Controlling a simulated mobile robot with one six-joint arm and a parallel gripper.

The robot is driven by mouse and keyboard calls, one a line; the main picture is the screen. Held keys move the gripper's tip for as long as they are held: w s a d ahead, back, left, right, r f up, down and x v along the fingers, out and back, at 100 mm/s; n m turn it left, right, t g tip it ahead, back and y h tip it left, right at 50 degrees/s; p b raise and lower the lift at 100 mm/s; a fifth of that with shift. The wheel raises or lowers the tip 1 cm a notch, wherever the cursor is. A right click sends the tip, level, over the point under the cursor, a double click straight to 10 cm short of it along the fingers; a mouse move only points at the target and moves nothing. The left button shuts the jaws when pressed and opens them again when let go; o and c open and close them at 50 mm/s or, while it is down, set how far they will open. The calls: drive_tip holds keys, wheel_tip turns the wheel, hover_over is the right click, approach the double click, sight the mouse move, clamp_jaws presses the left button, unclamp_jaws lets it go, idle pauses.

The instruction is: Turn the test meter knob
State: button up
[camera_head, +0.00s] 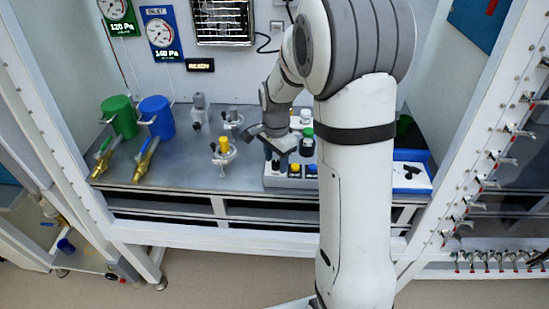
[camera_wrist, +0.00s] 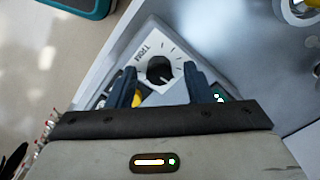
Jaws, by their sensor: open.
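In the wrist view the black round knob (camera_wrist: 160,70) sits on a pale panel (camera_wrist: 181,44) with tick marks and dark lettering around it. My gripper (camera_wrist: 160,73) has its two dark fingers apart, one on each side of the knob in the picture. I cannot tell whether either finger touches it, and nothing is held. In the head view my gripper (camera_head: 277,143) hangs over the bench among small devices.
A grey block with coloured caps (camera_head: 276,180) stands close to my gripper. A yellow-topped fixture (camera_head: 223,147) stands to its left. Green (camera_head: 119,116) and blue (camera_head: 157,116) canisters are farther left. A blue tray (camera_head: 427,161) lies right. Bare bench (camera_head: 185,170) shows between.

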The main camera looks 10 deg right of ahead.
drive_tip(key=shift+c, duration=0.5)
drive_tip(key=c, duration=0.9)
drive_tip(key=shift+n, duration=0.3)
drive_tip(key=n+b, duration=0.2)
drive_tip(key=n, duration=0.3)
drive_tip(key=n+b, duration=0.1)
drive_tip(key=n, duration=0.5)
drive_tip(key=shift+r, duration=0.1)
drive_tip(key=o, duration=1)
